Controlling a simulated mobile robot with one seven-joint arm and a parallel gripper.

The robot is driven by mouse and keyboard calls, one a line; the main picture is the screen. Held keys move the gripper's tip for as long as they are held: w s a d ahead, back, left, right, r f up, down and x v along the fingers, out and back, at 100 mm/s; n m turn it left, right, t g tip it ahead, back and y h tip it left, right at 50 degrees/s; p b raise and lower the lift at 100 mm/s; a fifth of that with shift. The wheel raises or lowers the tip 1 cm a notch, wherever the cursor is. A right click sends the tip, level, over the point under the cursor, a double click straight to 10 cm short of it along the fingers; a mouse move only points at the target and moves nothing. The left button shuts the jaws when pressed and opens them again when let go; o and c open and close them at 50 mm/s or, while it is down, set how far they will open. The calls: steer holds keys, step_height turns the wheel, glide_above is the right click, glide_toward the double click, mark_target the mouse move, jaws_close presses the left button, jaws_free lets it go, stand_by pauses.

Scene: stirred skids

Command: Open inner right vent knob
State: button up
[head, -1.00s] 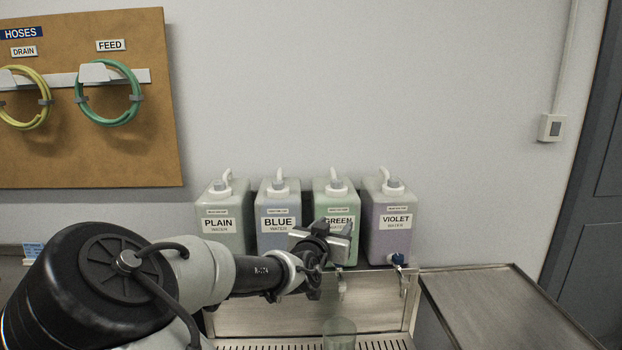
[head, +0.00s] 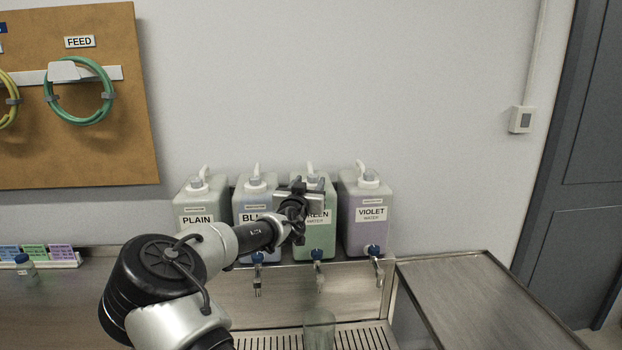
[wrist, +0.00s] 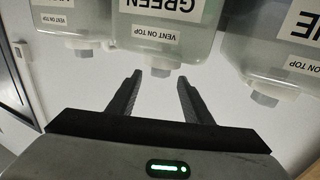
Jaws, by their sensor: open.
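The GREEN water jug (head: 322,240) is the inner right of the row. Its pale vent knob (head: 313,181) is on top, partly behind my gripper (head: 300,186) in the head view. In the wrist view, which is upside down, the knob (wrist: 162,67) shows below the GREEN label, centred between the tips of my open gripper (wrist: 160,79). The fingers are empty and point at the knob. Whether the tips flank it or stop short of it I cannot tell.
The VIOLET jug (head: 365,230) stands right of the GREEN jug, with BLUE (head: 250,226) and PLAIN (head: 196,196) to its left. Blue-topped taps hang below the jugs. A clear glass (head: 319,330) stands on the drip grate. A bare metal table (head: 470,300) is at right.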

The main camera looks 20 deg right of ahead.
mark_target(313, 178)
steer(key=shift+x, duration=1.4)
steer(key=c, duration=1.1)
